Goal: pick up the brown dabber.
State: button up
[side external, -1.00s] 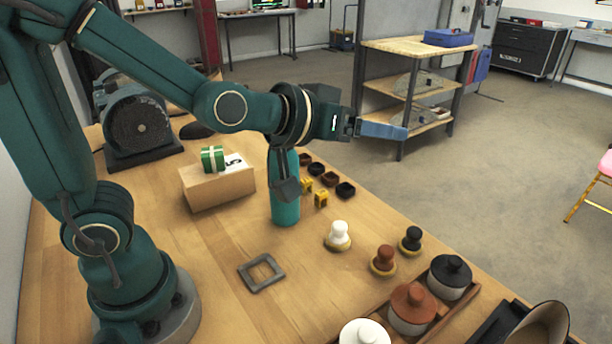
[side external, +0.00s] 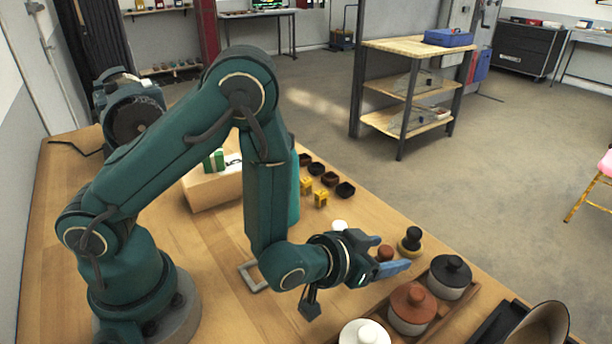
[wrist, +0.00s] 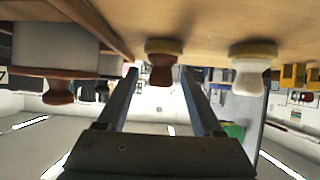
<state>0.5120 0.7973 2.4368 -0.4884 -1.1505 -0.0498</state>
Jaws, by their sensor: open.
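The brown dabber (side external: 386,252) stands on the wooden table, partly hidden behind my gripper in the side view. The wrist view, which is upside down, shows its tan base and brown knob (wrist: 161,70) upright on the table. My gripper (side external: 391,255) is low over the table, lying nearly level. Its blue fingers are open and empty. In the wrist view the fingers (wrist: 160,76) frame the dabber's knob, one on each side; I cannot tell whether either touches it.
A white dabber (side external: 340,225) and a black dabber (side external: 411,240) stand on either side. A wooden tray (side external: 436,325) holds lidded jars, including a brown-lidded one (side external: 412,303), close in front. Yellow blocks (side external: 320,200) and dark small dishes (side external: 345,190) sit farther back.

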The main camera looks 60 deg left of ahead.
jog(key=shift+x, duration=1.9)
grip_shut()
